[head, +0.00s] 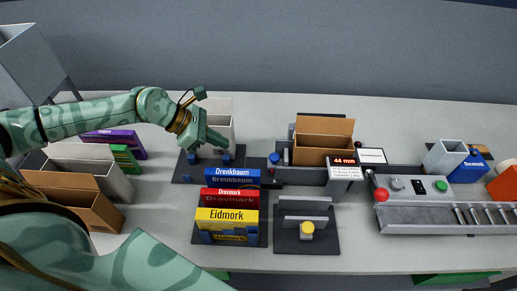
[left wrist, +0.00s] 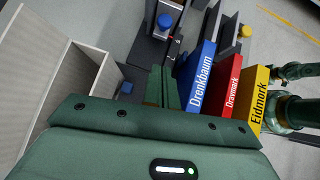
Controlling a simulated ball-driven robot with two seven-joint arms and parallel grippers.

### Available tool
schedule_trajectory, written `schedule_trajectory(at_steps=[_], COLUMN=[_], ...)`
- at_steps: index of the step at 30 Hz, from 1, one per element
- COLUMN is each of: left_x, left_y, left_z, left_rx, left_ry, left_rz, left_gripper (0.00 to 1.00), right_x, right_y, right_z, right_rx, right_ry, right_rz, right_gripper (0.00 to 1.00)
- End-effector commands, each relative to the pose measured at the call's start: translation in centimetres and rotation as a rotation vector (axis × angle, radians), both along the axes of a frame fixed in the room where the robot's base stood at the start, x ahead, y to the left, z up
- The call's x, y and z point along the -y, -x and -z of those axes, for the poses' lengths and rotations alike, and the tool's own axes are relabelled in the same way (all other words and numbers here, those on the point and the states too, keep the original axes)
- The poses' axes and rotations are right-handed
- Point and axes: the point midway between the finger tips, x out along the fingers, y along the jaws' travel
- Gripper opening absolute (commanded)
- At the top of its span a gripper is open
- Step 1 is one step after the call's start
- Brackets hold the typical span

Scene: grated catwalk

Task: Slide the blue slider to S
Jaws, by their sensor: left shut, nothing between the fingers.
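The blue slider's round knob (head: 274,158) stands at the left side of the station with the "44 mm" display. A blue knob also shows near the top of the left wrist view (left wrist: 165,21). No S mark is readable in either view. My left gripper (head: 222,146) is shut and empty, left of the knob and apart from it, above a dark plate with a pale bin (head: 218,108). Its closed fingers show in the left wrist view (left wrist: 162,78). My right gripper cannot be made out.
Blue (head: 232,176), red (head: 231,198) and yellow (head: 228,215) boxes stand in front of my left gripper. An open cardboard box (head: 324,155) stands right of the blue knob. A yellow knob (head: 307,228) is nearer. A button panel (head: 415,188) stands right.

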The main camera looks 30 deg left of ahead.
Motion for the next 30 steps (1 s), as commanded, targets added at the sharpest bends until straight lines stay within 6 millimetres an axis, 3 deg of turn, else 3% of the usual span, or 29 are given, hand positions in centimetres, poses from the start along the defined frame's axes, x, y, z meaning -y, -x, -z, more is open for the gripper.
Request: schedule_trajectory(at_steps=[13, 20, 30], left_x=[5.7, 8.1, 8.7], left_y=[-3.8, -5.5, -5.8], left_z=[6.3, 6.6, 6.8], left_rx=[-0.001, 0.000, -0.001], left_ry=[0.009, 0.008, 0.007], left_rz=[-0.001, -0.001, -0.001], left_gripper=[0.00, 0.00, 0.00], right_x=[0.4, 0.2, -0.3], right_y=[0.3, 0.1, 0.0], right_z=[0.3, -0.1, -0.1], right_rx=[-0.006, -0.001, 0.000], right_ry=[0.005, 0.003, -0.003], right_rz=[-0.002, 0.000, 0.003], right_gripper=[0.36, 0.36, 0.36])
